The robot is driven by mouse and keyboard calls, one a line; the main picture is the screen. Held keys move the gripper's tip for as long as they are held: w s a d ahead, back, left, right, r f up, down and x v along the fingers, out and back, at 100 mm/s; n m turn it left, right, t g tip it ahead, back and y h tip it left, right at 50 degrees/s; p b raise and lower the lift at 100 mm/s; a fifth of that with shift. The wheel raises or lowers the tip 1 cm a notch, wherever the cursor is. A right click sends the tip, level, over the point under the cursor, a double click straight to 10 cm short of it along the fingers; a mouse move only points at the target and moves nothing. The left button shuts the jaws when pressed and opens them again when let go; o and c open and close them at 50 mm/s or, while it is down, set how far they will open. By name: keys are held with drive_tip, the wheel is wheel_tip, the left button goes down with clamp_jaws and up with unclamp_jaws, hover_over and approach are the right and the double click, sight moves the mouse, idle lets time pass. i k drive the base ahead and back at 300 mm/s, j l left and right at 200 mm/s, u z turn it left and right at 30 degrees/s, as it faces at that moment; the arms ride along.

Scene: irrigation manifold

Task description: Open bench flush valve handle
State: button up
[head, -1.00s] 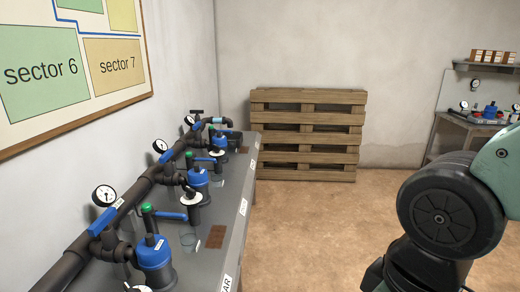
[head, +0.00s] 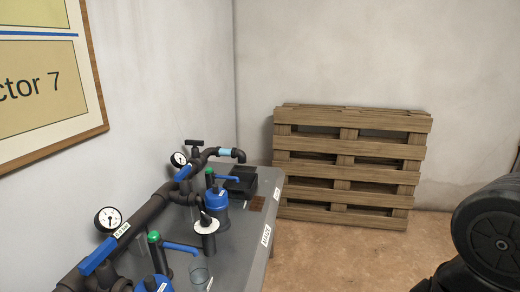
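A dark pipe manifold (head: 150,210) runs along the wall above a grey bench (head: 255,235). At its far end a black T-shaped handle (head: 194,143) stands on the pipe, near a downturned spout (head: 238,155) with a light-blue band. Blue lever handles sit along the line: a near one (head: 98,255) and a far one (head: 183,172). No readable label tells which one is the flush valve. My gripper is not in view; only a dark joint of my arm shows at the lower right.
Blue-topped filter units (head: 216,199), gauges (head: 108,219) and a clear cup (head: 200,277) crowd the bench. A black box (head: 240,181) sits below the spout. A wooden pallet (head: 350,165) leans at the back wall. Open floor (head: 340,255) lies right of the bench.

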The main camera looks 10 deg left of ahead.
sight(194, 143)
drive_tip(key=i+u, duration=0.15)
drive_tip(key=i, duration=0.4)
drive_tip(key=i+l+u, duration=0.1)
drive_tip(key=i, duration=0.5)
drive_tip(key=i+l+u, duration=0.15)
drive_tip(key=i, duration=0.4)
drive_tip(key=i+l+u, duration=0.25)
drive_tip(key=i+u, duration=0.25)
drive_tip(key=i+l+u, duration=0.3)
drive_tip(key=u, duration=0.2)
drive_tip(key=i+l+u, duration=0.3)
drive_tip(key=l+u, duration=0.2)
drive_tip(key=i+l+u, duration=0.15)
drive_tip(key=l+u, duration=0.3)
drive_tip(key=l, duration=0.25)
